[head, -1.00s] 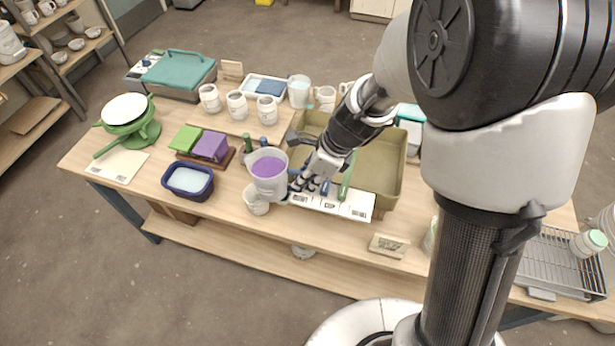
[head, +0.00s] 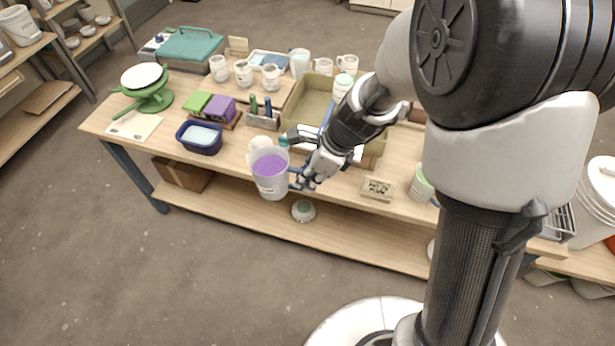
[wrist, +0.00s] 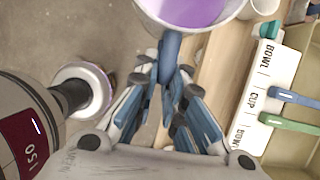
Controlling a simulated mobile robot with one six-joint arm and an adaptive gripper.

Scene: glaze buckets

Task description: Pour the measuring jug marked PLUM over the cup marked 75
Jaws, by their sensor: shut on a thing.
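My gripper (head: 303,179) is shut on the handle of a pale measuring jug (head: 271,186) filled with purple liquid. The jug is upright, held off the table at its front edge. In the wrist view my gripper (wrist: 172,75) closes on the blue-grey handle, and the jug (wrist: 242,10) is cut off at the top. A small white cup (head: 260,144) stands just behind the jug, partly hidden by it. Several white cups, including one (head: 219,68) at the left, stand at the back of the table. I cannot read the marks on the jug or cups.
An olive tray (head: 313,107) lies behind my gripper. A card strip (wrist: 262,95) with BOWL and CUP labels and blue and green tools lies beside the jug in the wrist view. A blue tub (head: 200,139) and a sign block (head: 378,188) stand near the front edge.

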